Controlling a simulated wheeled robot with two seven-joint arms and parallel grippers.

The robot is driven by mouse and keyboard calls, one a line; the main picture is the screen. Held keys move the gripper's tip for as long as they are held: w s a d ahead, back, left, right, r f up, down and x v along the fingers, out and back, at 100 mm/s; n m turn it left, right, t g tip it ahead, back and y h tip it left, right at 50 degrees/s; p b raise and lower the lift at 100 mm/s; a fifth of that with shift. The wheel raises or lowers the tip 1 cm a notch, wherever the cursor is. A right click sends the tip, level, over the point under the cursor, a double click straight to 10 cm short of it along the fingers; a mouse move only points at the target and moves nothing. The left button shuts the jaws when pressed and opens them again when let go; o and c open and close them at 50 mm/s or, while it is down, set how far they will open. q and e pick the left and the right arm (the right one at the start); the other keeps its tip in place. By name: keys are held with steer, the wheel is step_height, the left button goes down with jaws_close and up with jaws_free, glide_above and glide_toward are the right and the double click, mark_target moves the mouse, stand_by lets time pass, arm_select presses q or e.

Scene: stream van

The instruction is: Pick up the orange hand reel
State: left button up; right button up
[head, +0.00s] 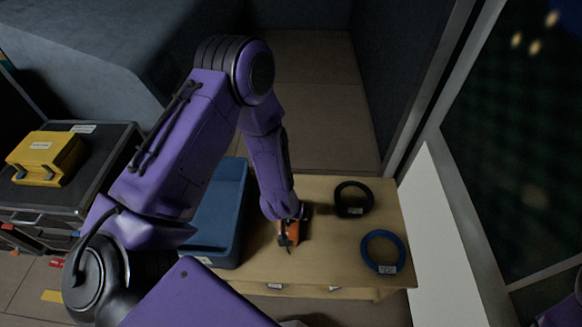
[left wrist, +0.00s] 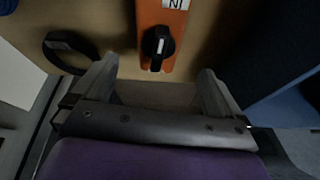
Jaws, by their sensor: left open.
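The orange hand reel (head: 293,229) is on the light wooden table, mostly hidden under my left gripper in the head view. In the left wrist view the orange hand reel (left wrist: 176,18) shows as an orange body with a white label and a black knob with a white mark. My left gripper (head: 286,226) points down at it from above. In the left wrist view my left gripper (left wrist: 157,72) has its fingers apart, with the knob end between and beyond the tips. I cannot tell whether they touch it. My right gripper is not in view.
A black cable ring (head: 353,199) and a blue cable ring (head: 383,251) lie on the wooden table (head: 330,250) right of the reel. A blue bin (head: 228,200) stands left of it. A yellow case (head: 46,157) sits on a dark equipment case at far left.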

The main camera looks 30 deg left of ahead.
mark_target(293, 232)
arm_select(q)
steer(key=x, duration=0.8)
steer(key=shift+w+d, duration=0.1)
steer(key=shift+w, duration=0.05)
jaws_close()
